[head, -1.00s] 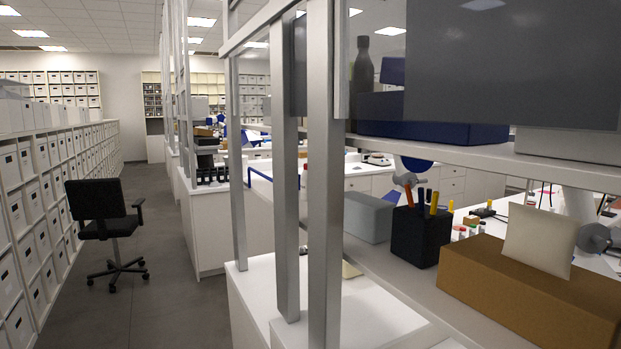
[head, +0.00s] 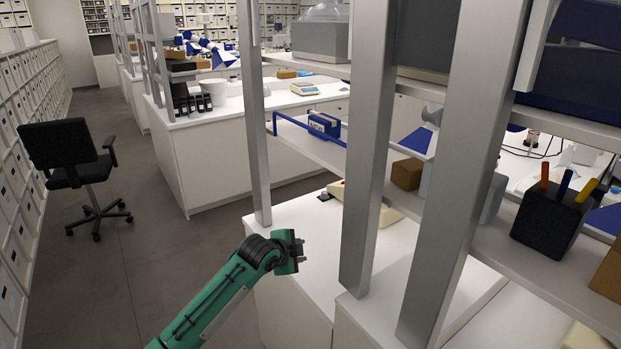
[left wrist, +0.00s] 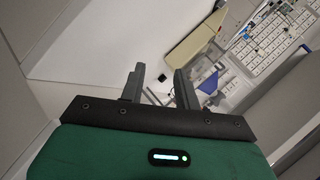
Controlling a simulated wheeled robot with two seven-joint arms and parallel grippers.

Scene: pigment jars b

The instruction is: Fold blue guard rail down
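The blue guard rail (head: 291,119) is a thin bar along the edge of a white shelf (head: 300,142), in the middle of the head view. It stands raised above the shelf edge, with a short upright at its left end. A blue box marked "NEW" (head: 324,124) is on the shelf by the rail. My left gripper (head: 299,251) is below the rail, apart from it, near the white counter. In the left wrist view its two fingers (left wrist: 158,86) are spread with nothing between them. The rail is not clearly seen there. My right gripper is out of view.
Grey metal posts (head: 370,150) stand right of my left gripper and partly block the shelves. A black pen holder (head: 549,222) is on the shelf at right. A black office chair (head: 75,165) stands in the left aisle, where the floor is otherwise clear.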

